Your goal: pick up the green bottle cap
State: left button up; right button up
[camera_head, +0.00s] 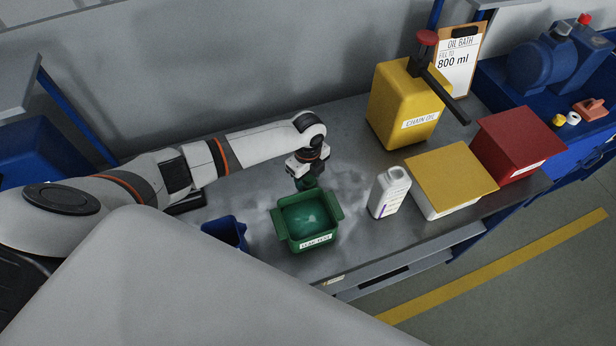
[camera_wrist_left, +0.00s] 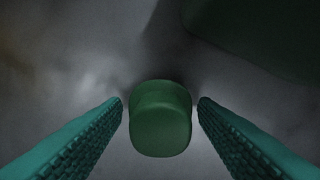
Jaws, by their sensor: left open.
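The green bottle cap (camera_wrist_left: 160,120) shows in the left wrist view, centred between the two ribbed teal fingers. A gap is visible between the cap and each fingertip. My left gripper (camera_head: 307,182) is open, low over the bench just behind the green tray; its fingertips also show in the left wrist view (camera_wrist_left: 160,102). In the head view the gripper largely hides the cap, and I cannot clearly tell cap from fingers there. My right gripper is not in view.
The green tray (camera_head: 281,226) stands close in front of the gripper. A blue bin (camera_head: 224,231) is to its left. A white bottle (camera_head: 389,193), a yellow-lidded box (camera_head: 451,177), a red box (camera_head: 517,144) and a yellow oil can (camera_head: 402,104) stand to the right.

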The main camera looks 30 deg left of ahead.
pick_arm(q)
jog(key=c, duration=0.8)
jog(key=shift+r, duration=0.1)
notch_tip(320, 180, up, 10)
jog(key=shift+f+b, duration=0.1)
jog(key=shift+b, duration=0.6)
